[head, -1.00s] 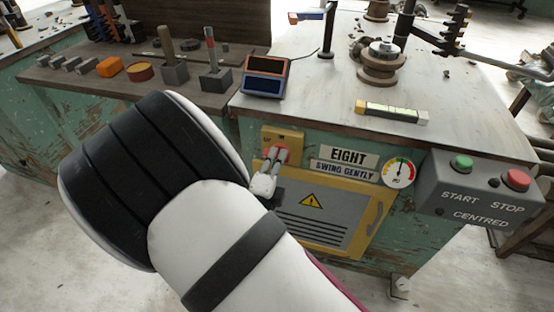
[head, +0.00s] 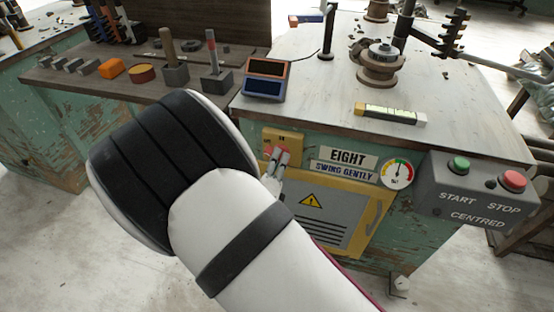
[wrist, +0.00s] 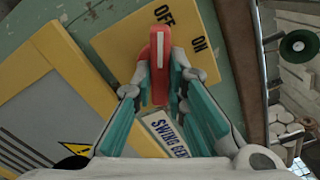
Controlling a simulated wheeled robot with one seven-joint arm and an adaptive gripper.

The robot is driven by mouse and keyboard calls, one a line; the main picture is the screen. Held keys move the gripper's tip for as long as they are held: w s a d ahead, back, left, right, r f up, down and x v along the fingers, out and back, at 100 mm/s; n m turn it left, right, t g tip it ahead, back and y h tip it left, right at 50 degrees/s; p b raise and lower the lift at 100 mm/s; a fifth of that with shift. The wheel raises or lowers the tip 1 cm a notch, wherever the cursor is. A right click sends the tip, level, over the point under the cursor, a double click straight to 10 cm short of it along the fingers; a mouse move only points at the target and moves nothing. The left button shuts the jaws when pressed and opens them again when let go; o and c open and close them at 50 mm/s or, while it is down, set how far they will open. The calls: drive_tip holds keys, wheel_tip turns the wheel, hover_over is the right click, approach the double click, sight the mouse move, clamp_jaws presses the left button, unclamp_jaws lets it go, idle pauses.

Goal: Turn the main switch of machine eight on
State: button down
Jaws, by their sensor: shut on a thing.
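Machine eight is the green bench with the EIGHT plate (head: 354,158). Its main switch is a red handle with a white stripe (wrist: 160,52) on a yellow plate (wrist: 120,45) marked OFF and ON. In the wrist view the stripe runs up toward the word OFF, with ON off to the right. My gripper (wrist: 161,78) is shut on the red handle, one finger on each side. In the head view my gripper (head: 278,158) is at the yellow plate (head: 292,137), and its fingers and my arm hide much of the switch.
A yellow-framed panel with a warning triangle (head: 310,200) is just below. A gauge (head: 396,173) and a grey box with START and STOP buttons (head: 478,190) are to the right. A two-window display (head: 264,79) stands on the bench above.

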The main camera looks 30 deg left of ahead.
drive_tip(key=m+b, duration=0.2)
drive_tip(key=m, duration=1)
drive_tip(key=shift+s+f+b, duration=0.1)
drive_tip(key=shift+b, duration=0.25)
drive_tip(key=shift+m, duration=0.3)
drive_tip(key=c, duration=1.6)
unclamp_jaws()
drive_tip(key=v, duration=1.2)
